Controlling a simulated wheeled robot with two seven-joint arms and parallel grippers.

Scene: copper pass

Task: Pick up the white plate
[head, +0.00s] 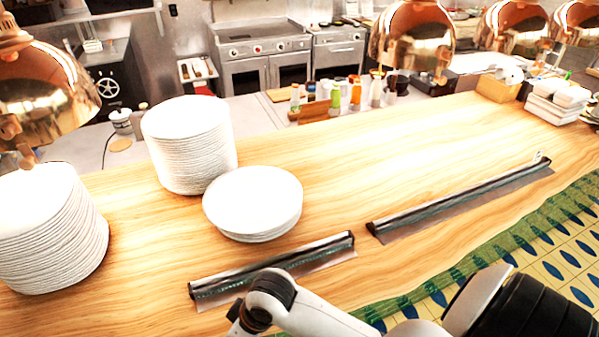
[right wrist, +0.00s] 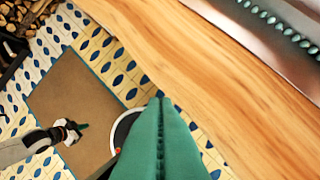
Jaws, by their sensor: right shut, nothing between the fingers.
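White plates stand in three stacks on the wooden counter in the head view: a tall stack at the left edge (head: 48,235), a tall stack behind the middle (head: 188,150), and a short stack (head: 253,195) right of it. My right arm reaches in from the bottom right of the head view, in front of the short stack; its fingers are hidden there. In the right wrist view my right gripper (right wrist: 160,105) shows green fingers pressed together, empty, near the counter's edge. My left gripper (right wrist: 82,127) seems to show small at the lower left, over the floor; its jaws are unclear.
Two dark-edged metal strips (head: 280,268) (head: 460,200) lie along the counter's near side. Copper lamps (head: 412,40) hang above. Bottles (head: 335,98) stand behind the counter. A brown mat (right wrist: 75,100) lies on the patterned floor.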

